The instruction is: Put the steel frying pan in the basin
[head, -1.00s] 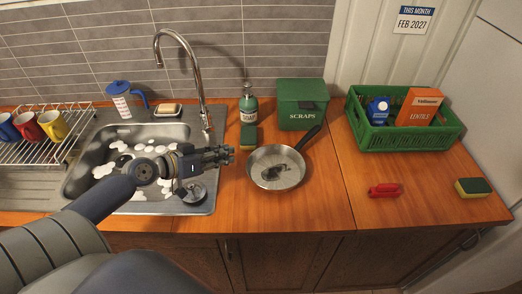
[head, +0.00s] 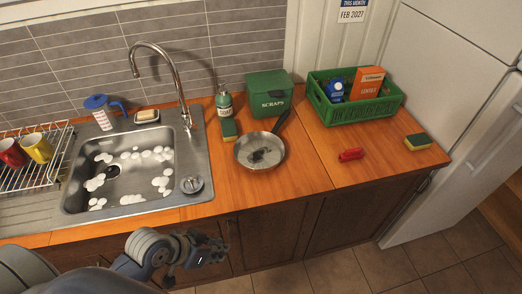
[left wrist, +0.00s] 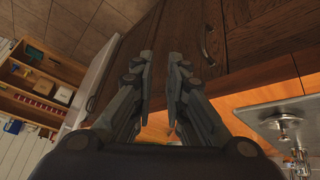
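The steel frying pan (head: 259,150) sits on the wooden counter right of the sink, its dark handle pointing to the back right. A dark patch shows inside it. The basin (head: 128,172) is a steel sink with white foam patches on its bottom and no pan in it. My left gripper (head: 226,247) is in front of the counter's front edge, below and left of the pan, and apart from it. In the left wrist view my left gripper (left wrist: 160,62) has a gap between its fingers and holds nothing. My right gripper is not in view.
A tap (head: 186,95) arches over the basin's back. A soap bottle (head: 224,103), sponge (head: 229,129) and scraps box (head: 268,95) stand close behind the pan. A green crate (head: 356,108), red object (head: 351,154) and second sponge (head: 417,142) lie right. Counter in front of the pan is clear.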

